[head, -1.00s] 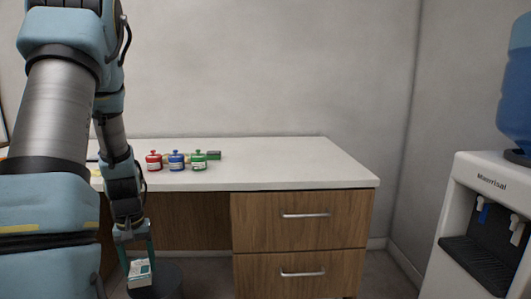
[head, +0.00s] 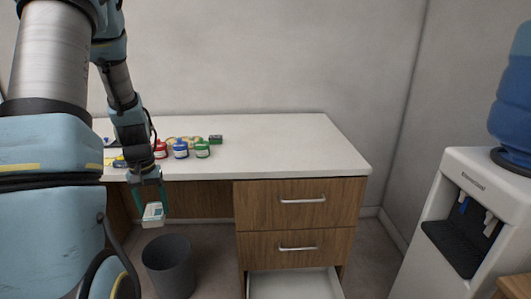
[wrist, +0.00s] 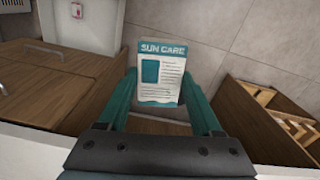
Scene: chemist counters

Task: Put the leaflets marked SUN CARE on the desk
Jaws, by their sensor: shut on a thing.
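My gripper (head: 150,192) is shut on a small stack of leaflets (head: 153,214), held in front of the desk's front edge, below the level of its top. In the wrist view the leaflets (wrist: 162,75) show a teal heading SUN CARE, and the teal fingers (wrist: 163,108) sit on either side of them. The white-topped desk (head: 275,150) has wooden drawers at its right. The right half of its top is bare.
Red (head: 160,150), blue (head: 181,150) and green (head: 202,150) jars stand at the desk's left, with a small dark box (head: 215,139) behind. A grey bin (head: 170,265) stands on the floor below. A water dispenser (head: 465,215) is at right.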

